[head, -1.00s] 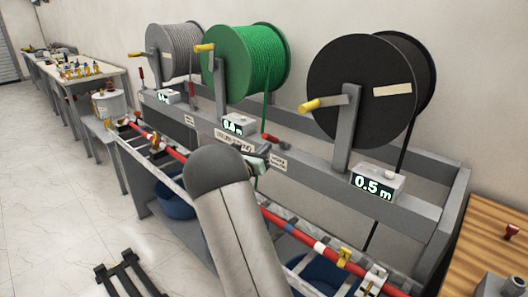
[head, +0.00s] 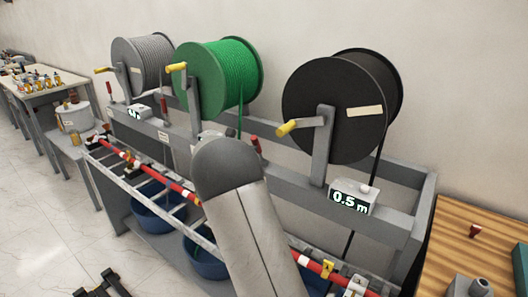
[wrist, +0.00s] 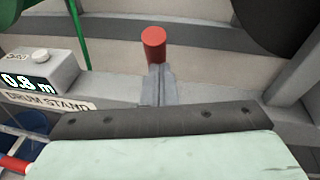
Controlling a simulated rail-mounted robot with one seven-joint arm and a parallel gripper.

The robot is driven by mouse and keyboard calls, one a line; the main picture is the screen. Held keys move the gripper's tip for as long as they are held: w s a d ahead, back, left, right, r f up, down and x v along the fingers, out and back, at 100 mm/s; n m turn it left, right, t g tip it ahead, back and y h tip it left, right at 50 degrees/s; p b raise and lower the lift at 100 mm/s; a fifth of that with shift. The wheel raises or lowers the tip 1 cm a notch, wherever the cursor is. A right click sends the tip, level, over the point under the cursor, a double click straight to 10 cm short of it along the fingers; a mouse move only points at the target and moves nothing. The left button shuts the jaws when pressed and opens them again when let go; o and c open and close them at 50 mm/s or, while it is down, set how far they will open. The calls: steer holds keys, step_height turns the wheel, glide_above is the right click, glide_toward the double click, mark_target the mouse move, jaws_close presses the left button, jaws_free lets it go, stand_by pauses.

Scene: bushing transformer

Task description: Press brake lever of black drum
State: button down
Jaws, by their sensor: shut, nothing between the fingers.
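The black drum (head: 330,112) hangs on the grey stand at the right of the head view, with a yellow-handled crank. A red-tipped lever (head: 257,144) stands left of it, partly behind my arm. The black drum's dark edge (wrist: 275,20) shows at upper right. My gripper (wrist: 158,120) spans the bottom of the wrist view, shut and empty, in front of the lever's base. Contact cannot be told. My arm hides it in the head view.
A counter box (wrist: 45,75) reading 0.8 m is left of the lever; another (head: 352,199) reads 0.5 m below the black drum. The green drum (head: 215,80) and grey drum (head: 143,65) are further left. A wooden table (head: 480,235) stands at right.

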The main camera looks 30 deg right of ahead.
steer(key=shift+w+d+r, duration=0.35)
steer(key=shift+d+r, duration=0.1)
steer(key=shift+d, duration=0.15)
steer(key=shift+w+d+r, duration=0.35)
steer(key=shift+d+r, duration=0.05)
steer(key=shift+d, duration=0.25)
steer(key=shift+w+d+r, duration=0.35)
steer(key=shift+d+r, duration=0.1)
steer(key=shift+d, duration=0.15)
steer(key=shift+d+r, duration=0.35)
steer(key=shift+r, duration=0.1)
steer(key=s+a+r+b, duration=0.3)
steer(key=s+a+r, duration=0.3)
steer(key=a, duration=0.3)
steer(key=shift+s+r, duration=0.2)
steer(key=shift+s, duration=0.25)
steer(key=shift+a, duration=0.1)
